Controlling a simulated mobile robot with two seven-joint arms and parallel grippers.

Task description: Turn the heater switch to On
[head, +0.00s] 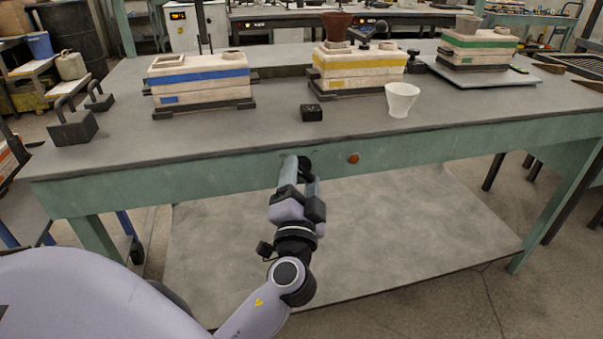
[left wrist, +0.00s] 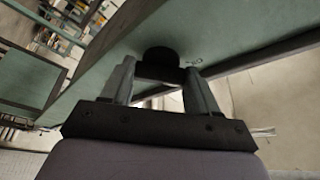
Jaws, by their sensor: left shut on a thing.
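The heater switch is a dark round knob (head: 306,164) on the green front edge of the table, mostly hidden behind my left gripper in the head view. The knob also shows in the left wrist view (left wrist: 160,57), between and just beyond the fingers. My left gripper (head: 301,172) reaches up to it from below and in front, its fingers shut on the knob. In the left wrist view, the left gripper (left wrist: 160,74) has one finger on each side of it. I cannot read the knob's setting. My right gripper is out of view.
A red round light or button (head: 354,158) sits on the table edge right of the knob. On the grey tabletop (head: 210,130) stand moulds with blue (head: 200,76), yellow (head: 360,69) and green (head: 480,42) bands, a white cup (head: 401,98) and a small black block (head: 311,113).

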